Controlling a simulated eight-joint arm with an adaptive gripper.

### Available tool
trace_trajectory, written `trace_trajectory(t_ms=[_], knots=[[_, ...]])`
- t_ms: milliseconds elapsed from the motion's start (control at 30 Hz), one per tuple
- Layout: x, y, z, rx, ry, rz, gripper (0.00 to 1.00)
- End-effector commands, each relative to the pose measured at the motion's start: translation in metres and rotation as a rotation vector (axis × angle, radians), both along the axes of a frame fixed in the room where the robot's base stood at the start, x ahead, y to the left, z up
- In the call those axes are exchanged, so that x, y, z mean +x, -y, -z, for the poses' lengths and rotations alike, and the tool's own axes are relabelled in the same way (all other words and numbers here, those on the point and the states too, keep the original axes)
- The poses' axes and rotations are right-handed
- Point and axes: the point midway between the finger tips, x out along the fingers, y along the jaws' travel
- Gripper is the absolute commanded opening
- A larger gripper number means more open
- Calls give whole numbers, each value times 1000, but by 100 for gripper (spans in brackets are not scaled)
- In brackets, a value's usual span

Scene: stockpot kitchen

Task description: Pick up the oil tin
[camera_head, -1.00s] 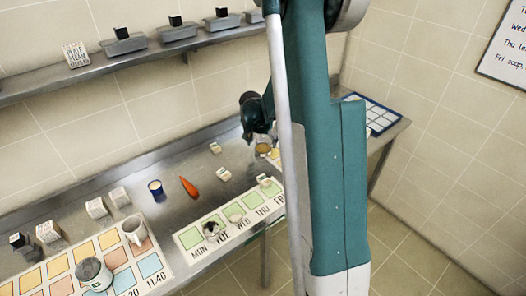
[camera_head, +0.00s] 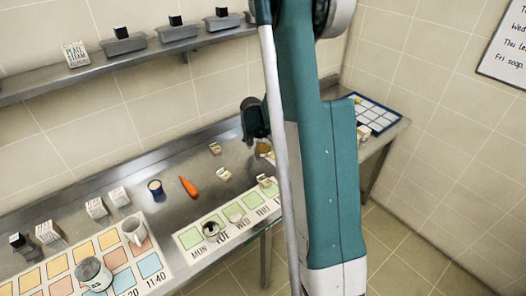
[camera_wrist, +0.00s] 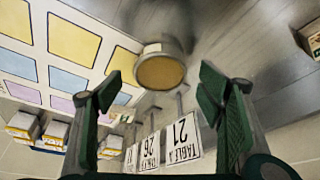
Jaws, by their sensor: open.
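A round metal tin with a yellow-brown top (camera_wrist: 160,72) stands ahead of my gripper (camera_wrist: 160,88) in the wrist view, showing between and beyond its fingertips. I take it for the oil tin, but I can read no label on it. My gripper is open, with its green fingers wide apart and nothing between them. In the head view a tan round top (camera_head: 263,149) shows just left of my arm, probably the same tin. My arm hides most of my gripper there.
A mat with coloured squares (camera_wrist: 48,72) lies left in the wrist view, with cards (camera_wrist: 183,140) and small boxes (camera_wrist: 22,126) below. On the counter are a carrot (camera_head: 188,187), a blue-sided cup (camera_head: 155,187), a white mug (camera_head: 134,229) and a weekday strip (camera_head: 188,238).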

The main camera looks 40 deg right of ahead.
Motion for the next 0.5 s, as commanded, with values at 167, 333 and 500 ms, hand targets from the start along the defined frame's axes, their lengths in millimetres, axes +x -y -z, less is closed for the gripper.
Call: trace_trajectory(t_ms=[167,333,500], knots=[[3,5,15,0,0,1,67],[5,7,22,0,0,0,67],[5,8,22,0,0,0,67]])
